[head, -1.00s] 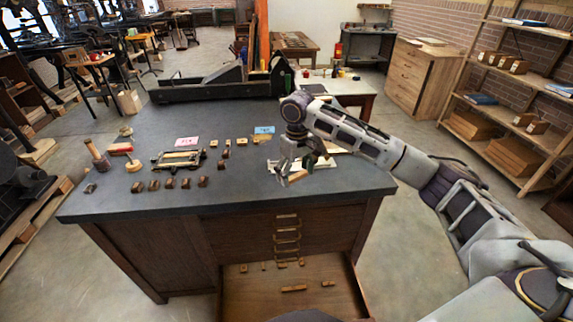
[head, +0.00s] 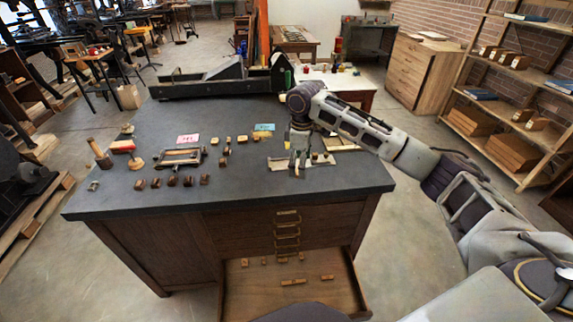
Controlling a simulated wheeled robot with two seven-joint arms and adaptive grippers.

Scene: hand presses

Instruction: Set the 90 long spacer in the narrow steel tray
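My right gripper (head: 298,166) points down over the right part of the dark bench top, at a pale, flat tray-like piece (head: 277,163). Its fingers look close together, but the picture is too small to show whether they are shut or hold anything. I cannot tell whether the pale piece is the narrow steel tray. Several wooden pieces lie in the open drawer below the bench; the longest (head: 293,282) is near the drawer's middle. No readable number marks the 90 long spacer. My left gripper is not in view.
A metal frame (head: 181,157) with wood lies left of centre on the bench (head: 230,195), with small dark blocks in front. A pink card (head: 188,138) and a blue card (head: 264,127) stand behind. A long dark press (head: 215,83) fills the back edge. The front of the bench is mostly clear.

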